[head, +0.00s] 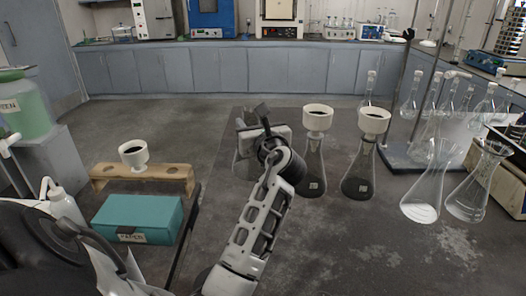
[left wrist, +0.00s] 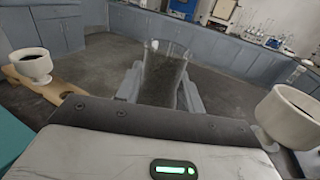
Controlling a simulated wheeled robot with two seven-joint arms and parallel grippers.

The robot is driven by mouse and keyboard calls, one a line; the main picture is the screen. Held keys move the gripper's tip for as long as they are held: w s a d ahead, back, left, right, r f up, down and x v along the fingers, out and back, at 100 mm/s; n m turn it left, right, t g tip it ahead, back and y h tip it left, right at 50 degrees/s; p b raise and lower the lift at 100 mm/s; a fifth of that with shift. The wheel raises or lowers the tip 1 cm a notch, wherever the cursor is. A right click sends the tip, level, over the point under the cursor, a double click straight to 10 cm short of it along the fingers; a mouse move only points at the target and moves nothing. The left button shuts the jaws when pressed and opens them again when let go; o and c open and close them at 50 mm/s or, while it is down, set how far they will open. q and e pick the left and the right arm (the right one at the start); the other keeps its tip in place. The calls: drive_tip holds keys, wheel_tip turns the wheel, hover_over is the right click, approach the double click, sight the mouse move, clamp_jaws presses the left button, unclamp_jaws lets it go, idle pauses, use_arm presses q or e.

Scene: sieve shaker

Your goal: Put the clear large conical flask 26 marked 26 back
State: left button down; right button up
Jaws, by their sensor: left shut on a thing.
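My left gripper (head: 264,128) is in the middle of the head view, over the dark bench. It is shut on a clear glass flask (head: 243,166), whose body shows partly behind the gripper and arm. In the left wrist view the two fingers (left wrist: 161,92) lie on either side of the flask's clear glass neck (left wrist: 165,66), its open mouth toward the top. No number is readable on it. I cannot tell whether its base touches the bench. My right gripper is not in view.
Two flasks with white funnels (head: 318,118) (head: 373,121) stand just right of the gripper. Large clear conical flasks (head: 428,188) (head: 478,187) stand further right. At left are a wooden rack (head: 176,172) with a white funnel (head: 134,154) and a teal box (head: 140,213).

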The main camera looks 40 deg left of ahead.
use_arm(q)
drive_tip(key=w+a+f+b, duration=0.2)
drive_tip(key=w+f, duration=0.3)
drive_tip(key=f, duration=0.4)
drive_tip(key=shift+w+f, duration=0.15)
drive_tip(key=shift+w, duration=0.25)
drive_tip(key=shift+f, duration=0.1)
drive_tip(key=c, duration=0.9)
unclamp_jaws()
drive_tip(key=shift+f, duration=0.1)
drive_tip(key=v, duration=1.2)
drive_tip(key=shift+s, duration=0.1)
